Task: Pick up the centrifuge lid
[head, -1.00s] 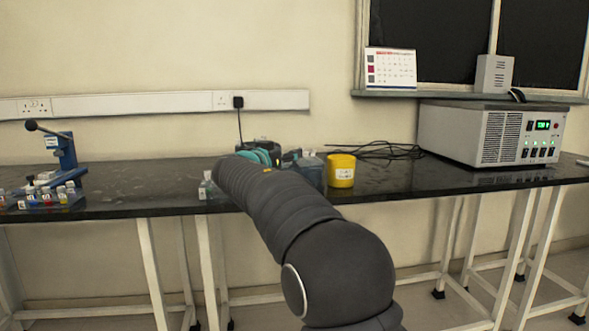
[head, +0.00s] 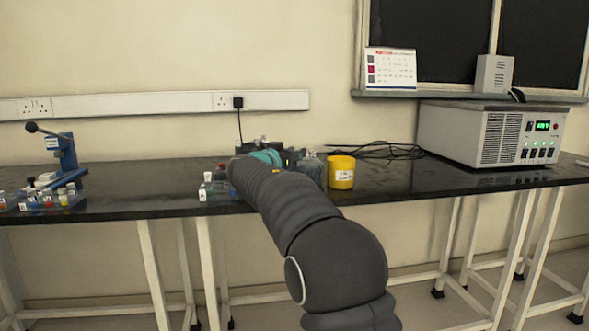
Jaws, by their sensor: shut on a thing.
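My arm reaches from the lower right over the black bench, and its far end, near a teal band, covers the middle of the work area. My gripper is hidden behind the arm, so its fingers and anything in them do not show. A dark device (head: 262,145) stands partly hidden behind the arm, below the plugged-in socket; I cannot tell whether it is the centrifuge. I cannot make out the centrifuge lid.
Small white-capped vials (head: 206,185) stand left of the arm. A blue press (head: 60,152) is far left; a grey power unit (head: 490,135) is at right. Bench between is clear at left.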

